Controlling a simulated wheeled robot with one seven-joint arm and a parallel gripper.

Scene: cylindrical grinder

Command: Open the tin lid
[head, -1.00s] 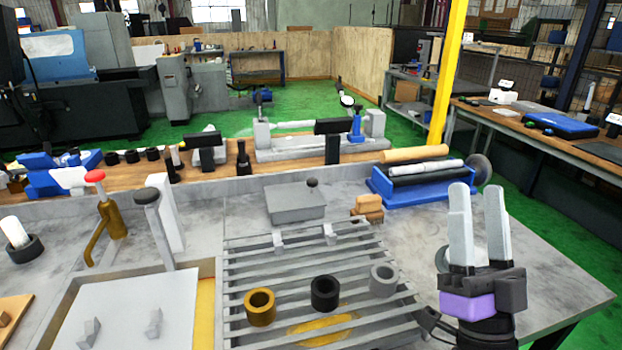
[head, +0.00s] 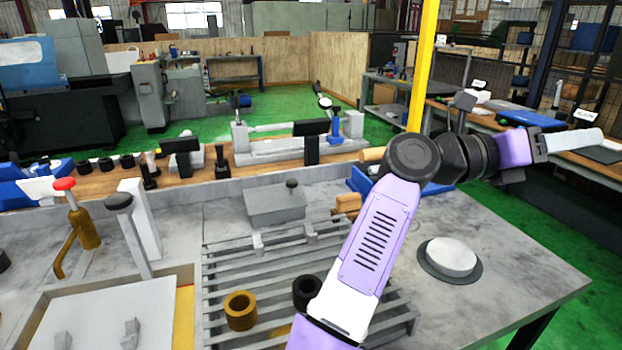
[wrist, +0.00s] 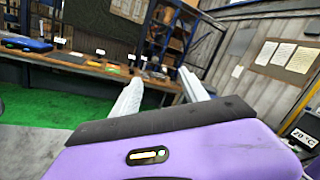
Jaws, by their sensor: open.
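A grey box with a flat lid and a dark round knob on top, seemingly the tin (head: 275,206), stands behind the slatted rack in the head view. Its lid looks shut. My gripper (head: 598,136) is far to its right, raised and pointing right, apart from everything on the bench. In the wrist view its two pale fingers (wrist: 158,82) stand apart with nothing between them. The tin is not in the wrist view.
The slatted rack (head: 225,275) holds a brass ring (head: 240,310) and a black ring (head: 307,292). A tan block (head: 347,203) is right of the tin. A round white piece on a dark disc (head: 449,257) sits farther right. Levers (head: 130,235) stand left.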

